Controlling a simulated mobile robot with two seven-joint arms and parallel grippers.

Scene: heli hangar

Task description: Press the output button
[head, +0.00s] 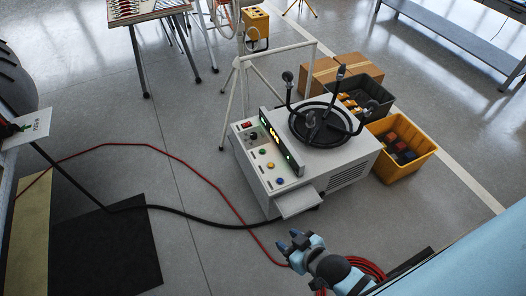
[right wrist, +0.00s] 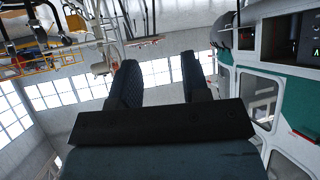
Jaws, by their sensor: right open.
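A white box-shaped machine (head: 340,168) stands on the floor, with a black ring-shaped fixture (head: 322,122) on top. Its sloped front panel has a red switch (head: 247,125), a dark knob (head: 253,136), a green button (head: 262,152), a yellow button (head: 270,165) and a blue button (head: 279,180). A lit display (head: 277,140) stands beside them. Labels are too small to read, so I cannot tell which is the output button. My right gripper (head: 293,240) is open and empty, in front of and apart from the machine. Its fingers show in the right wrist view (right wrist: 160,75). My left gripper is not in view.
A small white shelf (head: 299,203) juts from the machine's front. A yellow bin (head: 420,160), a grey bin (head: 380,92) and cardboard boxes (head: 350,68) stand beside and behind it. A red hose (head: 200,177) and black cable (head: 185,213) cross the floor. Floor left of the machine is mostly clear.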

